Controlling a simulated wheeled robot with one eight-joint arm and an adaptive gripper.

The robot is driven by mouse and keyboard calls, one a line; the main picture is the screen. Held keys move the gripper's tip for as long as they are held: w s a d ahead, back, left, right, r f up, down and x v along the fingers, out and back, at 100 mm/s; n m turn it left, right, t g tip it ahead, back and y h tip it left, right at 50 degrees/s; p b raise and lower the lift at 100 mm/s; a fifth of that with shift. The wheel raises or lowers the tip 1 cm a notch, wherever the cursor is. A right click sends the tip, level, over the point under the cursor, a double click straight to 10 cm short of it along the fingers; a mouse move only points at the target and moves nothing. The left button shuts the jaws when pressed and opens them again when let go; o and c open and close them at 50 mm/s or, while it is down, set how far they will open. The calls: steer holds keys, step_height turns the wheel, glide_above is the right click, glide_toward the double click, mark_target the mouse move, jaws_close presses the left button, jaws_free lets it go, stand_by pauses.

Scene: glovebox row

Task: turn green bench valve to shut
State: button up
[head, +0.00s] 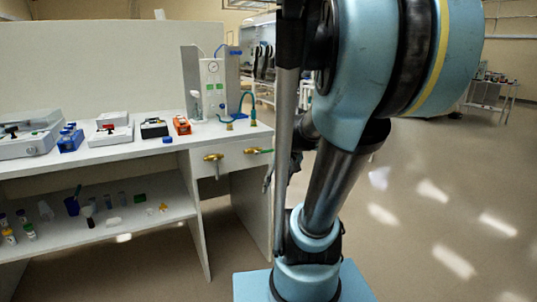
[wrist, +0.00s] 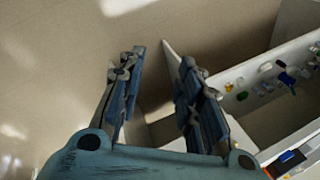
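The green bench valve (head: 258,151) is on the front panel of the white bench, near its right end, in the head view. Its green lever looks roughly level, pointing right from a brass body. I cannot make it out in the wrist view. My gripper (wrist: 158,66) is open and empty in the wrist view, its two fingers apart above the floor and a white panel edge.
A second brass valve (head: 213,157) is left of the green one. The bench top (head: 150,136) holds instruments, an orange box (head: 182,125) and a gauge panel (head: 212,82). The lower shelf (head: 120,216) carries cups and small bottles. The floor (head: 430,200) at right is open.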

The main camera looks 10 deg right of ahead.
steer(key=w+r+m+y, duration=0.2)
steer(key=w+r+y, duration=0.1)
steer(key=w, duration=0.7)
steer(key=m+t+y, duration=0.3)
steer(key=t+y, duration=0.2)
steer(key=y, duration=0.3)
glide_toward(271, 151)
steer(key=shift+t, duration=0.3)
steer(key=x, duration=1.1)
steer(key=shift+s+a+f, duration=0.1)
steer(key=shift+a, duration=0.05)
steer(key=shift+c, duration=0.4)
steer(key=shift+n, duration=0.3)
jaws_close()
